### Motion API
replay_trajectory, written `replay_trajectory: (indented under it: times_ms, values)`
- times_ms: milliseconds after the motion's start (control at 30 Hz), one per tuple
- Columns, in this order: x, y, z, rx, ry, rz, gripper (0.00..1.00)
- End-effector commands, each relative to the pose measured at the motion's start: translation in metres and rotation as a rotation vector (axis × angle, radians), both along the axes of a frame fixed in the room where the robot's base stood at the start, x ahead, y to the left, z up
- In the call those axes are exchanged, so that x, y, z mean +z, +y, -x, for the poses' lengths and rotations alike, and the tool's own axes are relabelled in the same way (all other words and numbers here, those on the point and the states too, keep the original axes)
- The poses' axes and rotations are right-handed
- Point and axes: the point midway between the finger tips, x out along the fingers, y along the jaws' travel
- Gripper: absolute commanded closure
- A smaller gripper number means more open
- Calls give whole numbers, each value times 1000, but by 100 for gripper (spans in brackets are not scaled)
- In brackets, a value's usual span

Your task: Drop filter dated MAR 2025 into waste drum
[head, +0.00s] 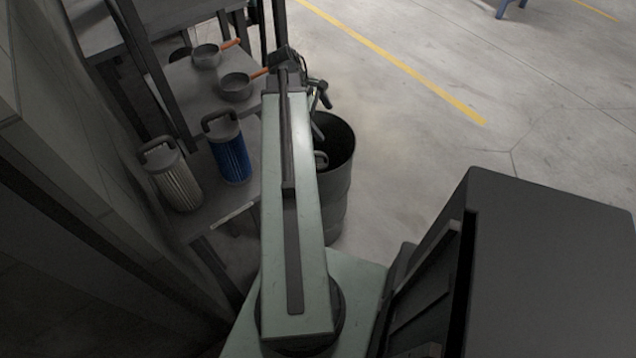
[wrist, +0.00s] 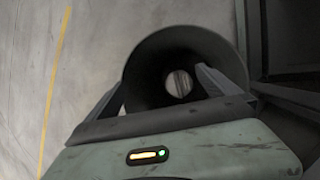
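The dark waste drum (head: 337,190) stands on the floor beside my arm, and its open mouth fills the middle of the wrist view (wrist: 150,60). My gripper (wrist: 161,78) is over the drum mouth, with its fingers spread and nothing between them. Deep inside the drum is a small pale round thing (wrist: 179,84); a grey loop, perhaps a handle, shows inside the rim in the head view (head: 320,158). A white pleated filter (head: 176,185) and a blue filter (head: 232,158) stand on the shelf at left. No date is readable.
Two pans with orange handles, one (head: 206,56) behind the other (head: 236,88), sit on a shelf (head: 185,85). A large dark box (head: 550,260) is at right. Open concrete floor with a yellow line (head: 400,65) lies beyond the drum.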

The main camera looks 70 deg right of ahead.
Motion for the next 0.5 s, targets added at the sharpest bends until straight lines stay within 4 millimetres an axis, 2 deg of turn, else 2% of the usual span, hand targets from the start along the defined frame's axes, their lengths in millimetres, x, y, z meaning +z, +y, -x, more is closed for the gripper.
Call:
replay_trajectory:
  times_ms: [267,500]
  values:
    - [8,1,-2,1,-1,0,0]
    - [47,9,-14,1,0,0,0]
